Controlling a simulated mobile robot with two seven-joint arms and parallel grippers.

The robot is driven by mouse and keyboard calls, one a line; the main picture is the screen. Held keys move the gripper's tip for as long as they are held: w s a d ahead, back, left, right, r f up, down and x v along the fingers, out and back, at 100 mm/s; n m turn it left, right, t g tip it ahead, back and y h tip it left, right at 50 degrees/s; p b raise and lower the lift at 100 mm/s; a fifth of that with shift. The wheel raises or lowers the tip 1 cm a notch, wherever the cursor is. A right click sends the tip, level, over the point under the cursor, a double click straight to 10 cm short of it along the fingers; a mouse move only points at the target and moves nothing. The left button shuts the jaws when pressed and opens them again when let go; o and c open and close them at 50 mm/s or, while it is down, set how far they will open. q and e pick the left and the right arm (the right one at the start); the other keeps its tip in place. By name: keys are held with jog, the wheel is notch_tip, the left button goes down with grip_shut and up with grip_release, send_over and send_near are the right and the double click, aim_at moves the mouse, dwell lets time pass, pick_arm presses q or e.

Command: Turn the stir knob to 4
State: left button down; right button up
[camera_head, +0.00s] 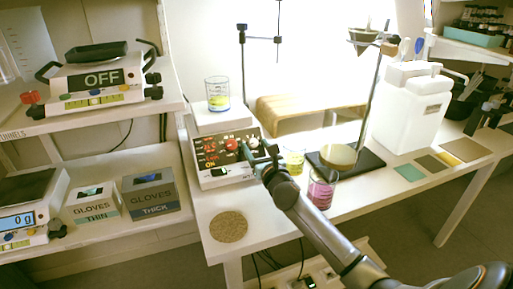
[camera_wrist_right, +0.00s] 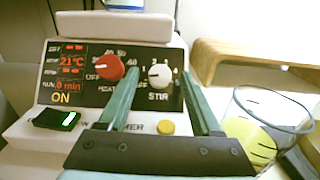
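The stir knob (camera_wrist_right: 159,75) is a pale round knob above the word STIR on the dark front panel of the stirrer hot plate (camera_wrist_right: 60,128). Its number marks are small and partly hidden, so I cannot tell its exact setting. A red heat knob (camera_wrist_right: 110,68) is on its left. My right gripper (camera_wrist_right: 158,80) is open, with one green finger on each side of the stir knob; I cannot tell whether they touch it. In the head view my right gripper (camera_head: 254,150) is at the panel's right side and hides the stir knob. My left gripper is not in view.
A second yellow beaker (camera_head: 294,161) and a pink beaker (camera_head: 321,188) stand close to my right arm. A cork mat (camera_head: 228,227) lies on the bench in front. A wooden stand (camera_head: 300,117) is behind.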

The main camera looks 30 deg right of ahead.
grip_shut()
dwell(0.3)
